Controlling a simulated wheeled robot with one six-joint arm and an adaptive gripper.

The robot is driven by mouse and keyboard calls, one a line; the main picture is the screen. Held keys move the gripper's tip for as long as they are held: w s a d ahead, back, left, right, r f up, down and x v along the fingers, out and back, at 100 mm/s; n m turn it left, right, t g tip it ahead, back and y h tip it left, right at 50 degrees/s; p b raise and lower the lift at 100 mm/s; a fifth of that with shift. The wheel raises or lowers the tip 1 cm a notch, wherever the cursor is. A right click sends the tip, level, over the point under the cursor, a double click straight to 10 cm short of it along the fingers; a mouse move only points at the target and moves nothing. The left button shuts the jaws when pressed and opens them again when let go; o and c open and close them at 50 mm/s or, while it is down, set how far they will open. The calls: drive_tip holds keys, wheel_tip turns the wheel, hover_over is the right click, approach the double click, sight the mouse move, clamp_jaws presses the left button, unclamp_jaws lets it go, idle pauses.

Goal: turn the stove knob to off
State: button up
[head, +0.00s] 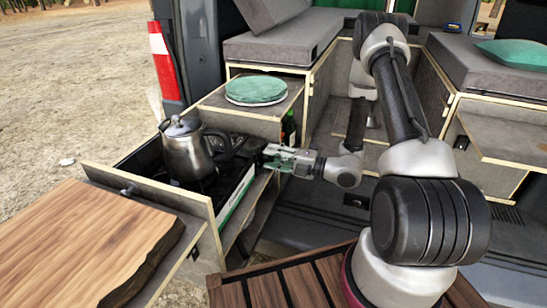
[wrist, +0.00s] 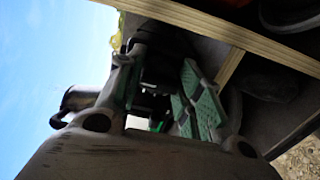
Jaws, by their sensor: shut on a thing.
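The stove (head: 207,185) sits in the pull-out drawer, dark on top, with a steel kettle (head: 185,152) standing upright on it. My gripper (head: 268,157) reaches in from the right to the stove's right side, beside the kettle. In the wrist view my gripper (wrist: 160,95) shows its green-padded fingers around a dark, shadowed part at the stove. The fingers are shut on it. The stove knob is hidden by the fingers in the head view, and its angle cannot be read. The kettle's dark side shows in the wrist view (wrist: 80,97).
A wooden board (head: 85,245) lies at the front left. A dark bottle (head: 289,128) stands just behind my gripper. A green round lid-like thing (head: 256,90) lies on the cabinet behind. Drawer walls (head: 150,190) border the stove. The van floor lies to the right.

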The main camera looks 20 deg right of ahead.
drive_tip(key=o, duration=1)
